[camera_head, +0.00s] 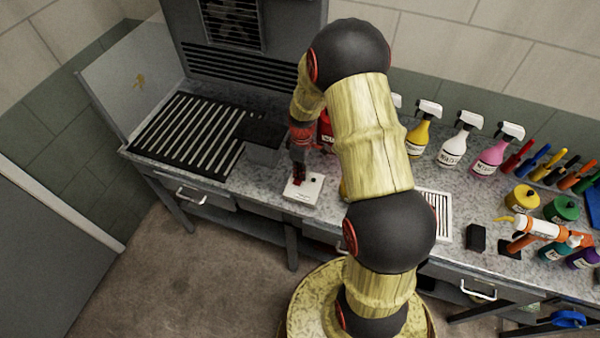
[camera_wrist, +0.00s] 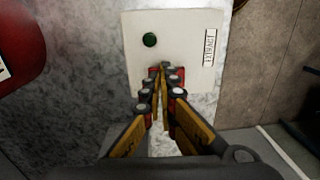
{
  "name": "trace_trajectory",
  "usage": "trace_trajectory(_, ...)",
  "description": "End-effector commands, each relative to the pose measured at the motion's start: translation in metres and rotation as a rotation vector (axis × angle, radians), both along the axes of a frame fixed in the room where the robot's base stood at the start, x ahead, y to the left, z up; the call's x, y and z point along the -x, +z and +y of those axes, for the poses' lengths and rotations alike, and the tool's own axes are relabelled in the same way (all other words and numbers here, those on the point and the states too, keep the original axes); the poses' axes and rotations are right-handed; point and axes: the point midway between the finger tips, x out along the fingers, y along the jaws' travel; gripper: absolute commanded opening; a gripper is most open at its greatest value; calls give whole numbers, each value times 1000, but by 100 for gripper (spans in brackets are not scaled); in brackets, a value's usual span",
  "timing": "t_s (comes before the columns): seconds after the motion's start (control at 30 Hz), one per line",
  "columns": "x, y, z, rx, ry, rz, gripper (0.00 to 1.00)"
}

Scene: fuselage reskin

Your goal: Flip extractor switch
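The extractor switch box (camera_head: 312,192) is a small white box on the speckled worktop, near its front edge. In the wrist view its white face (camera_wrist: 185,25) carries a round dark green light or button (camera_wrist: 150,40) and a label reading "EXTRACT" (camera_wrist: 210,47). My gripper (camera_head: 299,181) points down at the box. In the wrist view my gripper (camera_wrist: 163,71) has its fingertips together over the middle of the face, below the green spot. The fingertips hide that part of the face, so I cannot tell whether they touch it or whether a lever is behind them.
A red object (camera_wrist: 20,40) is close by in the wrist view. Spray bottles (camera_head: 455,140), a white vent (camera_head: 437,213) and coloured jars (camera_head: 522,197) stand to the right.

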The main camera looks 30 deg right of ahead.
Motion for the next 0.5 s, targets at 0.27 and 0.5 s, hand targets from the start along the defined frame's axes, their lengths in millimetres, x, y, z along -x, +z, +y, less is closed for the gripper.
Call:
trace_trajectory(0.27, 4, -6, 1, -1, 0, 7, 0)
trace_trajectory(0.5, 10, -7, 7, -1, 0, 11, 0)
